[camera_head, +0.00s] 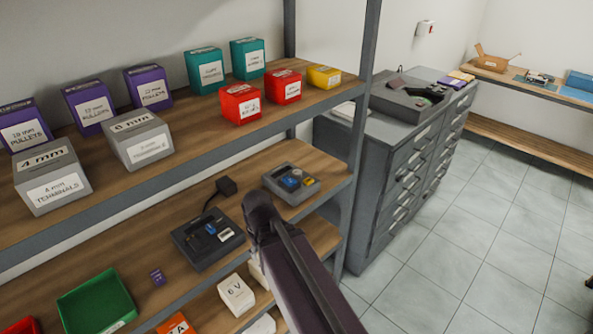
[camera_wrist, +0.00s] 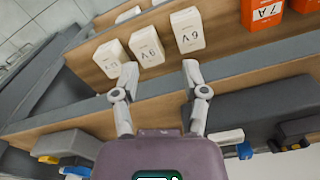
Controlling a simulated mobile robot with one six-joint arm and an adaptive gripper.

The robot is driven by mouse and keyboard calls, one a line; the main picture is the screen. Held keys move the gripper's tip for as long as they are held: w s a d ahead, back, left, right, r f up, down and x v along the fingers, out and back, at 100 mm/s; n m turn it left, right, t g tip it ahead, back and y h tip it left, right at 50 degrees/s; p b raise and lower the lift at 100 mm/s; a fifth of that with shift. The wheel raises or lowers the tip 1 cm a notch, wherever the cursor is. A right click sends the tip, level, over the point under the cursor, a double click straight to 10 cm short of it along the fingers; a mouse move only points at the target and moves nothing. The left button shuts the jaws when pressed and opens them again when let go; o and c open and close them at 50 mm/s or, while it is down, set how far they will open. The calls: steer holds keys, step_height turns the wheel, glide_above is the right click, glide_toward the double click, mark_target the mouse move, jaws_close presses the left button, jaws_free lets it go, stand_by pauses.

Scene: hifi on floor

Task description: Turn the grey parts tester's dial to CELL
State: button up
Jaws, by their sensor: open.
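Two grey boxes with controls lie on the middle shelf. The darker one (camera_head: 207,250) has a blue part (camera_head: 211,228) and a pale label; the smaller one (camera_head: 272,183) has a blue round part (camera_head: 291,182) and a yellow part. I cannot tell which is the parts tester, nor read any dial marking. In the wrist view, the dark box (camera_wrist: 262,108) is at right and the smaller box (camera_wrist: 60,138) at lower left. My gripper (camera_wrist: 160,68) is open and empty between them, touching neither. In the head view my arm hides its fingers.
White boxes (camera_head: 237,295), one marked 6 V, stand on the shelf below. The upper shelf (camera_head: 200,125) overhangs, and a post (camera_head: 362,120) stands at right. A green bin (camera_head: 95,303) is at lower left.

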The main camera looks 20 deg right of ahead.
steer(key=o, duration=0.3)
steer(key=w+d+r+n+p, duration=0.2)
steer(key=w+d, duration=0.3)
steer(key=d, duration=0.1)
steer(key=w+d+r+n+y+p, duration=0.1)
steer(key=w+d+r+n+p, duration=0.1)
steer(key=w+d, duration=0.3)
steer(key=w+d+r+n+y+p, duration=0.1)
steer(key=w+d+r+n+p, duration=0.1)
steer(key=w+d+n, duration=0.2)
steer(key=shift+w+d+r, duration=0.2)
steer(key=shift+w+d, duration=1.05)
steer(key=shift+d, duration=0.05)
steer(key=w+d+n, duration=0.2)
steer(key=d, duration=0.4)
steer(key=w+d+r+n+y, duration=0.1)
steer(key=d+n, duration=0.1)
steer(key=d, duration=0.4)
steer(key=w+d+r+n+t+y+p, duration=0.1)
steer(key=w+d+n, duration=0.1)
steer(key=d, duration=0.5)
steer(key=shift+w+d+n, duration=0.1)
steer(key=shift+w+n, duration=0.25)
steer(key=shift+n, duration=0.25)
